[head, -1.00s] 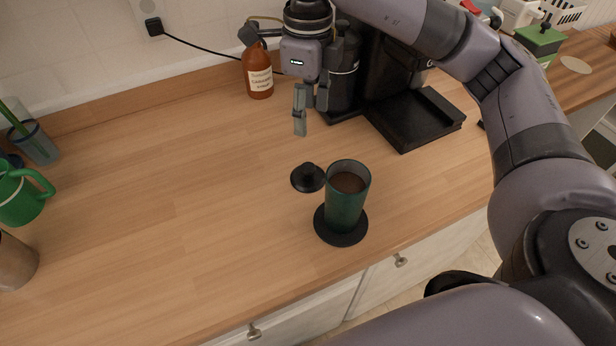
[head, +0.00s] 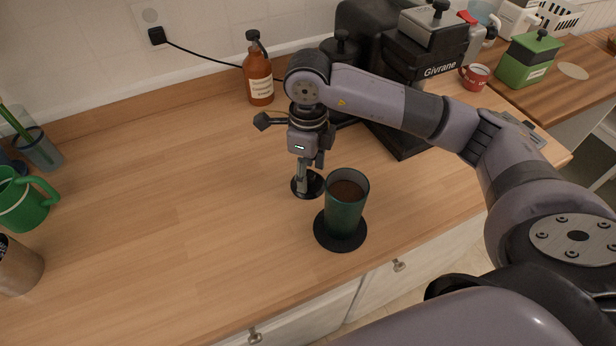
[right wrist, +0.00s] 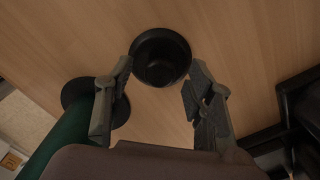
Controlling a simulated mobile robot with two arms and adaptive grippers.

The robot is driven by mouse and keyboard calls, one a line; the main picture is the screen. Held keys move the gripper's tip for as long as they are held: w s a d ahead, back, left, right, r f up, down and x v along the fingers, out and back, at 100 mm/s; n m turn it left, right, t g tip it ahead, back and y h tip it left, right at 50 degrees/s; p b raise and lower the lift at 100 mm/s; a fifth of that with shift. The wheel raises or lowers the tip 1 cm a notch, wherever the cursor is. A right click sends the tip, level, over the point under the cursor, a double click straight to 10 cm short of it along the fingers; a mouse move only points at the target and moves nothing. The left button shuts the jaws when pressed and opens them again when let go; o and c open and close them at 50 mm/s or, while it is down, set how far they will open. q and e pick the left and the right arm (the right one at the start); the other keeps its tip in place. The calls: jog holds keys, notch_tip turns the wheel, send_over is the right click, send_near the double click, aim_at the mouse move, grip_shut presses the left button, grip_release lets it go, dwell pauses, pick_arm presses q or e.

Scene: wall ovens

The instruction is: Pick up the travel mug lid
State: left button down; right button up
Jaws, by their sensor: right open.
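The travel mug lid (head: 308,185) is a black round disc lying on the wooden counter, just left of and behind the mug. The green travel mug (head: 345,205) stands upright on a black coaster (head: 340,240) with brown liquid in it. My right gripper (head: 311,180) points down over the lid and partly hides it. In the right wrist view the gripper (right wrist: 158,105) is open, with the lid (right wrist: 160,57) showing just beyond and between its fingertips. The mug (right wrist: 62,145) is close beside the left finger there. My left gripper is not in view.
A black coffee machine (head: 400,60) stands behind my right arm, and a brown bottle (head: 259,75) is at the back. A green mug (head: 25,200) and a brushed cup (head: 15,268) are at the left. The counter between is clear.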

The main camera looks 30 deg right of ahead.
jog(key=shift+f, duration=0.75)
jog(key=shift+c, duration=0.4)
grip_shut()
